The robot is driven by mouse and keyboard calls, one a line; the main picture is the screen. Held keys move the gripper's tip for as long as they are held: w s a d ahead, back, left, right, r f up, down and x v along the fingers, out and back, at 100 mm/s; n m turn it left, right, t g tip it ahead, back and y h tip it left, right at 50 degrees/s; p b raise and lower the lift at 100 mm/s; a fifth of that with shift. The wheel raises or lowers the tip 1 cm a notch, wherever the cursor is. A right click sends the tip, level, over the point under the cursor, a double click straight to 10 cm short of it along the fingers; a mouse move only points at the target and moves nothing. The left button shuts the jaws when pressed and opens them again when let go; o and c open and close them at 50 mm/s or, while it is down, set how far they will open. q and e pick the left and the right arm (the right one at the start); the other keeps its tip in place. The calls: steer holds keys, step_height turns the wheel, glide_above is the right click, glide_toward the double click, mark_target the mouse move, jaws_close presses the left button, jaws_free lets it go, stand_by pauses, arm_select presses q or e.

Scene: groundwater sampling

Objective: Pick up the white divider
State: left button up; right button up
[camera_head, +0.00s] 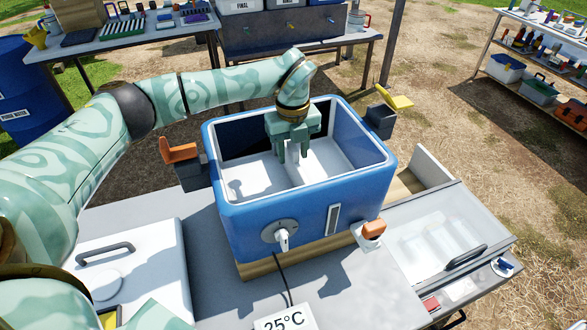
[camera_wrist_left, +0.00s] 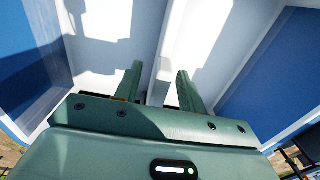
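The white divider (camera_head: 293,168) stands upright inside the blue open-topped tub (camera_head: 270,222), splitting its pale interior in two. In the left wrist view its top edge (camera_wrist_left: 168,45) runs between my fingers. My left gripper (camera_head: 292,152) points down into the tub from above. Its fingers (camera_wrist_left: 158,88) are open, one on each side of the divider, with a visible gap on both sides. Part of the divider is hidden behind the fingers in the head view. My right gripper is not in view.
An orange-topped clamp (camera_head: 180,152) stands left of the tub and a yellow-topped one (camera_head: 395,99) at the right. A clear-lidded case (camera_head: 435,235) lies right, a white lidded box (camera_head: 130,270) left. A 25°C display (camera_head: 283,320) sits in front. The tub walls surround the gripper closely.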

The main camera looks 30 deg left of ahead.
arm_select(q)
steer(key=shift+r, duration=0.1)
jaws_close()
